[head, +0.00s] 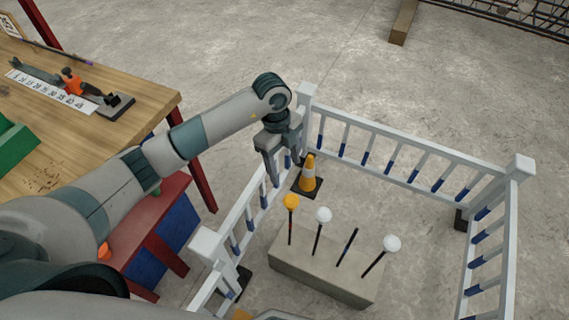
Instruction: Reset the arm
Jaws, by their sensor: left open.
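My left arm reaches in from the left of the head view, over the table's side and out to the white fence. My left gripper (282,148) points down above the fence's left run, near its far corner post. It is open and nothing shows between its fingers. My right gripper is not in view.
A white fence (420,150) surrounds a concrete block (325,272) with several upright bars, one with an orange cap (291,201), two with white caps. A wooden table (90,130) at left holds a tool with an orange part (72,82). A timber (403,22) lies on the floor beyond.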

